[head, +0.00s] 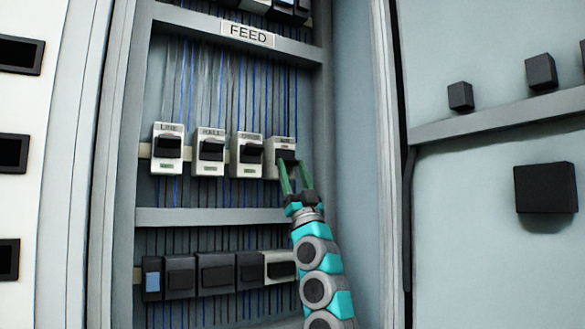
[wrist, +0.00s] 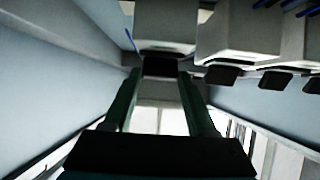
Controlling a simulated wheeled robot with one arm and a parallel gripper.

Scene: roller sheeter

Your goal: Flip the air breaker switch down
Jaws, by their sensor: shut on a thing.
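The air breaker (head: 271,159) is the rightmost white unit in the upper row, under the FEED sign; its small label is hard to read. My gripper (head: 288,163) reaches up to it from below, its green fingers at the front of the unit. In the wrist view, the air breaker's white body (wrist: 165,25) is at the top. Its black switch (wrist: 162,66) sits between the tips of my gripper (wrist: 160,75), which is shut on it. The fingers partly hide the switch in the head view, and its exact tilt cannot be told.
Three similar breakers with black switches, one of them the hall breaker (head: 210,152), stand close on the left. A shelf rail (head: 200,217) and a lower row of dark switches (head: 215,273) lie below. The cabinet's side wall (head: 350,130) is close on the right.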

